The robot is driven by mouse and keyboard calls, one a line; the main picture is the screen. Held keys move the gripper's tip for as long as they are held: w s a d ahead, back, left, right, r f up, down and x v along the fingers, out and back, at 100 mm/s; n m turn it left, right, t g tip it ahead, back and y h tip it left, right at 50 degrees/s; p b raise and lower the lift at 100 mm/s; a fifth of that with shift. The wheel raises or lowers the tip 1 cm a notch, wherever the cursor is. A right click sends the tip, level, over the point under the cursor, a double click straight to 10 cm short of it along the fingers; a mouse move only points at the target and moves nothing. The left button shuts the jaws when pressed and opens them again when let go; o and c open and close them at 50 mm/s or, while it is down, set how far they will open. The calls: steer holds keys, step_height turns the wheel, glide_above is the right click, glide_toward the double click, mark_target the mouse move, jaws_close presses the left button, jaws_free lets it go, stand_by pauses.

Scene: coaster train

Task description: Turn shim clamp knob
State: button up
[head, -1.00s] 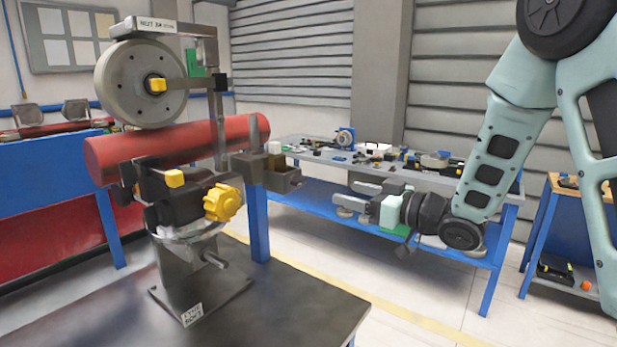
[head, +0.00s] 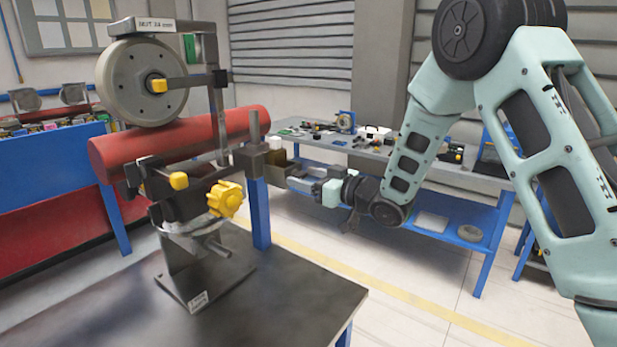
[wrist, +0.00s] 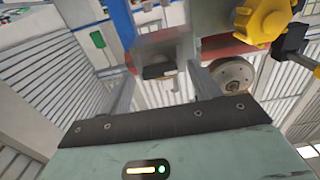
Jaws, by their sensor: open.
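A large lobed yellow knob (head: 226,198) sits on the front of the black clamp block (head: 183,205) on a metal stand. Smaller yellow knobs are on the side of the clamp (head: 178,181) and at the wheel hub (head: 159,85). I cannot tell from any marking which is the shim clamp knob. My gripper (head: 294,178) is open and empty, to the right of the stand, apart from the large knob. In the wrist view the large yellow knob (wrist: 263,18) is at the upper right, outside the spread fingers (wrist: 162,82).
A red roller (head: 125,155) lies across the stand under a grey wheel (head: 118,82). The dark table (head: 290,285) is clear at front right. A blue-framed workbench (head: 455,172) stands behind.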

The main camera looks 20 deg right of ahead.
steer(key=c, duration=1)
steer(key=shift+f+n+b, duration=0.15)
steer(key=shift+n+b, duration=0.15)
steer(key=shift+b, duration=0.4)
steer(key=n+b, duration=0.8)
steer(key=b, duration=0.5)
steer(key=n+b, duration=0.9)
steer(key=b, duration=0.5)
steer(key=shift+s+a+f, duration=0.1)
steer(key=shift+s+f, duration=0.05)
steer(key=shift+n, duration=0.4)
